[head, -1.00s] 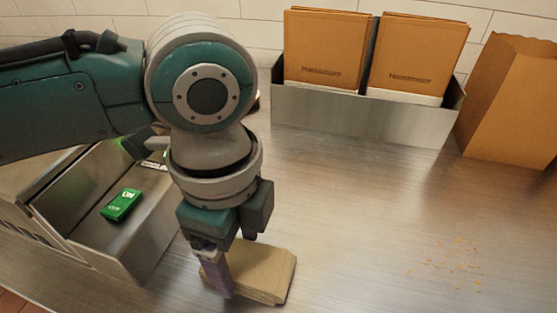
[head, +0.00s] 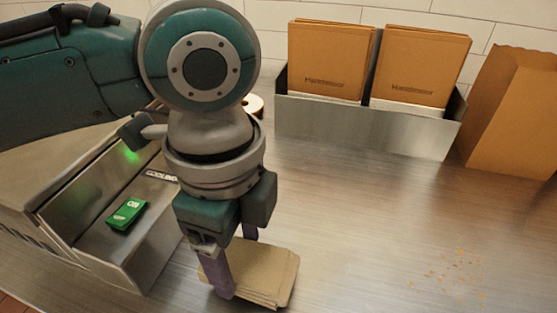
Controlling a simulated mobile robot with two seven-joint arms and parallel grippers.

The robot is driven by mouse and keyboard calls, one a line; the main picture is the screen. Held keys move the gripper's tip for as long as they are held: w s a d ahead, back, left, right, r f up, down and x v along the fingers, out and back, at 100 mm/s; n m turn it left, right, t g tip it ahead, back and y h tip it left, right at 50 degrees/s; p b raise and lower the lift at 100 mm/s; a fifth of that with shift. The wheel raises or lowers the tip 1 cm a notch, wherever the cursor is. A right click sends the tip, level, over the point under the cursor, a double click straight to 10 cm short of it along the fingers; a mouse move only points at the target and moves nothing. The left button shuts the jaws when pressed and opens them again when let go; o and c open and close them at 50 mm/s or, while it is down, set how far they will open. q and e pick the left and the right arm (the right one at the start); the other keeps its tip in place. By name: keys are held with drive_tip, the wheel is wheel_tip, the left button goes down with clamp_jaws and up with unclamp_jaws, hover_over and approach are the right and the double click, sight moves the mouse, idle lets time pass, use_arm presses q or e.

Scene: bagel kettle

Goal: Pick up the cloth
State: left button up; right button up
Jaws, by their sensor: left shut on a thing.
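The cloth (head: 274,270) is a tan, folded, layered rectangle at the lower middle of the head view. My left gripper (head: 237,262) points down over its left part, with one purple finger on the near side and the other partly hidden behind. It is shut on the cloth. Whether the cloth still touches the counter is hard to tell. My right gripper is not in view.
Crumbs (head: 455,275) lie on the steel counter (head: 375,220) at right. A metal holder (head: 365,125) with brown paper bags stands at the back, beside a large paper bag (head: 515,115). A metal bin with a green box (head: 127,213) is at left.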

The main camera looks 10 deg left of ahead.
sight(239, 259)
use_arm(q)
wheel_tip(239, 259, up, 18)
drive_tip(key=p, duration=0.3)
drive_tip(key=shift+f, duration=0.2)
